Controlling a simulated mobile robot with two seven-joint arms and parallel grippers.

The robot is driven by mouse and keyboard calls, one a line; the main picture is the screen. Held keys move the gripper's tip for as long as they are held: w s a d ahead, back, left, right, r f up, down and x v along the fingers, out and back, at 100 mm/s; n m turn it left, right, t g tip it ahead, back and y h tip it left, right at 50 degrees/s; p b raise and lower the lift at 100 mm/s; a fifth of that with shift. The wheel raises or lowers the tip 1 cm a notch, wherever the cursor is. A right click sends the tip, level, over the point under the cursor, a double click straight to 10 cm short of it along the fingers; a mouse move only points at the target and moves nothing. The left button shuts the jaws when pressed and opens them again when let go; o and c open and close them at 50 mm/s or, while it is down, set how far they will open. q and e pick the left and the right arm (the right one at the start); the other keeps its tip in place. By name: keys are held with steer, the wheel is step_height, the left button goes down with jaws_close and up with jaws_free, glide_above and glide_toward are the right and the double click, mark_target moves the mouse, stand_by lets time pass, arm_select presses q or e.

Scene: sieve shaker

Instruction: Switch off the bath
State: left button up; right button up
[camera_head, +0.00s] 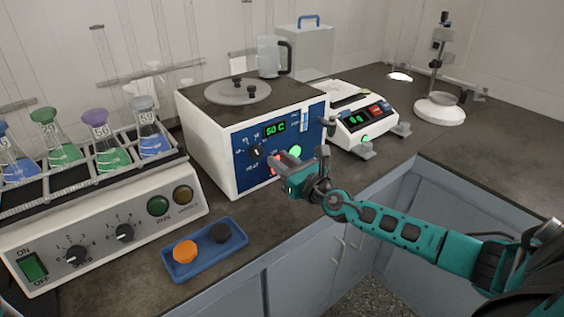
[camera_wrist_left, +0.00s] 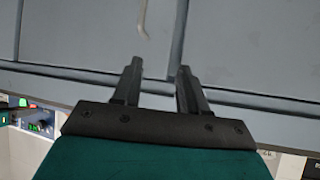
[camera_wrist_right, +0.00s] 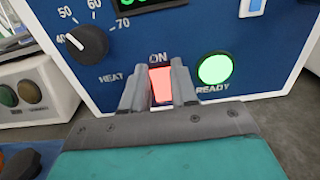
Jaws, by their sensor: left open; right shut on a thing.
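The bath (camera_head: 208,140) is a white box with a blue front panel and a dark top with a round grey lid. Its display (camera_head: 275,129) reads 50 C in green. A red lit rocker switch (camera_wrist_right: 161,84) under the word ON shows in the right wrist view, beside a lit green READY lamp (camera_wrist_right: 215,68). My right gripper (camera_head: 279,165) is at the panel, its fingers on either side of the switch and shut on it. My left gripper (camera_wrist_left: 157,70) is open and empty before the grey cabinet fronts in the left wrist view; it is out of the head view.
A shaker (camera_head: 105,235) with several flasks stands at the left. A blue tray (camera_head: 220,262) with an orange and a black knob lies in front of the bath. A white device (camera_head: 352,137) with a green display stands right of it.

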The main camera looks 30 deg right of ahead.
jaws_close()
steer(key=shift+f+b, duration=0.25)
steer(key=shift+b, duration=0.4)
steer(key=b, duration=0.2)
steer(key=shift+f+t+b, duration=0.2)
steer(key=shift+t+b, duration=0.15)
steer(key=shift+t, duration=0.05)
steer(key=shift+s+f+b, duration=0.1)
steer(key=shift+b, duration=1.1)
steer(key=t+b, duration=0.2)
steer(key=b, duration=0.6)
steer(key=shift+s+f, duration=0.1)
steer(key=shift+s, duration=0.05)
steer(key=shift+t+b, duration=0.3)
steer(key=shift+b, duration=0.15)
arm_select(q)
steer(key=w+d+f+h, duration=0.1)
steer(key=d+f, duration=0.2)
steer(key=f, duration=0.7)
steer(key=shift+w, duration=0.4)
arm_select(e)
steer(key=shift+r, duration=0.25)
steer(key=o, duration=0.8)
jaws_free()
steer(key=shift+y, duration=0.3)
arm_select(q)
steer(key=shift+d+f, duration=0.1)
arm_select(e)
steer(key=shift+o, duration=0.2)
